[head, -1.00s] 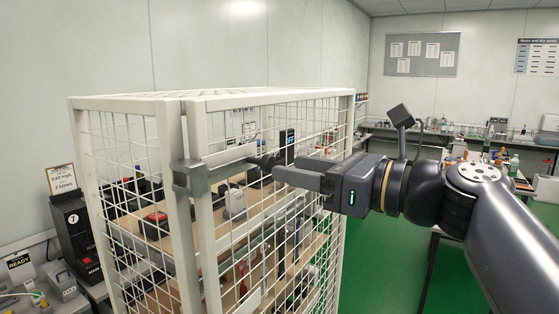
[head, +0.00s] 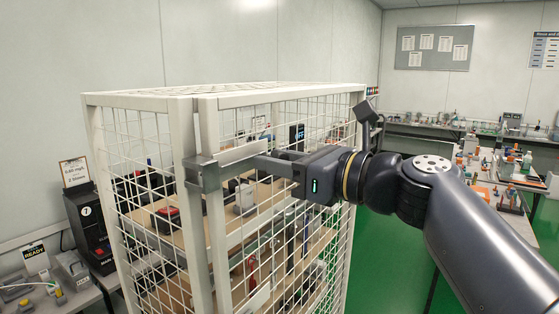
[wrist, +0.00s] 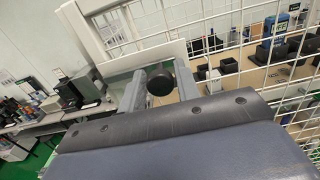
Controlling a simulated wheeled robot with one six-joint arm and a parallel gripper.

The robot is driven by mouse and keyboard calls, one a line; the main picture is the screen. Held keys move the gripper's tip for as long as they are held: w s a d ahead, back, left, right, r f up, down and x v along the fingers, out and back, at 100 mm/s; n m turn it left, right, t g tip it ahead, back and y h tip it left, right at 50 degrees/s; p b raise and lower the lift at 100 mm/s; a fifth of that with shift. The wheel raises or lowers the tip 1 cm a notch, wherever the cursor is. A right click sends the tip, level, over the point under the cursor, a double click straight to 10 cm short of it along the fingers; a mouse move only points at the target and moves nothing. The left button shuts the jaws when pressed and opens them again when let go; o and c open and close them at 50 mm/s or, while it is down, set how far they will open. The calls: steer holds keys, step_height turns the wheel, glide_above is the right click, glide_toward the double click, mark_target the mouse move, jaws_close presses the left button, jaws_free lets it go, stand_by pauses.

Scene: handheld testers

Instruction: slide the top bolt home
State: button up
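The top bolt is on the upper part of the white mesh cage (head: 285,88). In the wrist view the bolt's round black knob (wrist: 160,82) stands between my two fingers. My gripper (head: 270,163) is at the bolt, with one finger on each side of the knob and narrow gaps visible, so it looks open around it. In the head view my fingers hide the knob, and the bolt's rod cannot be made out.
Shelves inside the cage hold testers, including a red and black one (head: 166,215). A black unit (head: 88,228) stands on a bench at the left. A bench with bottles (head: 500,165) is at the right. Green floor lies open between cage and benches.

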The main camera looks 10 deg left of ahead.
mark_target(236, 166)
jaws_close()
steer(key=shift+s, duration=0.1)
steer(key=s, duration=0.1)
steer(key=s+a+p, duration=0.1)
steer(key=s, duration=0.1)
steer(key=s+a, duration=0.1)
steer(key=shift+s, duration=0.35)
steer(key=shift+o, duration=1.4)
jaws_free()
steer(key=shift+s+a, duration=0.1)
steer(key=shift+o, duration=0.4)
